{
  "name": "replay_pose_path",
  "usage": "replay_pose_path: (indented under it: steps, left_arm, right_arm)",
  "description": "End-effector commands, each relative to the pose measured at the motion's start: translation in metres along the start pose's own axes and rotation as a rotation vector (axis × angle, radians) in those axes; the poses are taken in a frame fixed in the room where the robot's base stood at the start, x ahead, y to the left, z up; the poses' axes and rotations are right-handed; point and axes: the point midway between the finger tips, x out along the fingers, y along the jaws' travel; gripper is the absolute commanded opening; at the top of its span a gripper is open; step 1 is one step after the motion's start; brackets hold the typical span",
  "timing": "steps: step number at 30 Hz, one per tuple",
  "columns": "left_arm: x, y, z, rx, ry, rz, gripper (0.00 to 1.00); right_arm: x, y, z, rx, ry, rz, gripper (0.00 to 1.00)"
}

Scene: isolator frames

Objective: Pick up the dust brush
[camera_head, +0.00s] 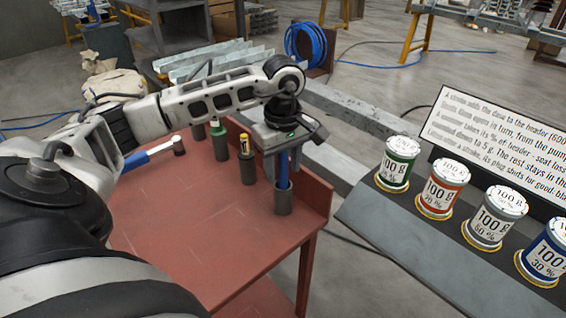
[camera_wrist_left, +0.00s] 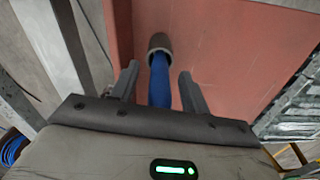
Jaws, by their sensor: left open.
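A blue handle (camera_head: 283,170) stands upright in a dark grey cup (camera_head: 283,198) near the right edge of the red table. I take it for the dust brush, but its lower end is hidden in the cup. My left gripper (camera_head: 283,153) points down above that cup. In the left wrist view, its two open fingers (camera_wrist_left: 158,76) stand on either side of the blue handle (camera_wrist_left: 160,85), with visible gaps. The cup (camera_wrist_left: 160,43) lies beyond the fingertips. My right gripper is not in view.
The red table (camera_head: 190,235) has a raised edge at the right. Other cups hold a yellow-topped tool (camera_head: 245,144) and a green tool (camera_head: 217,129). Labelled cans (camera_head: 442,188) stand at right.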

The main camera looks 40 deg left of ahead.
Motion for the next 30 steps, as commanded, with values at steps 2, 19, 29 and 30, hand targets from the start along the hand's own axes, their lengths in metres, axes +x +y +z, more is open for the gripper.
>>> replay_pose_path:
  steps: [2,19,29,30]
  left_arm:
    - [0.003,0.000,0.000,0.001,0.000,0.001,0.46]
    - [0.002,0.000,0.000,0.000,0.000,0.002,0.00]
    - [-0.013,0.001,0.000,-0.001,0.000,0.005,0.00]
    - [-0.019,0.001,0.000,-0.001,0.001,0.005,0.00]
  right_arm:
    - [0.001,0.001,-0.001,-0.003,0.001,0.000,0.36]
    - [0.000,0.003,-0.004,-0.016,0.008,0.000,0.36]
    - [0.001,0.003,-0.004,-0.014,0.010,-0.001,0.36]
    - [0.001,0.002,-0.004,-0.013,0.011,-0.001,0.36]
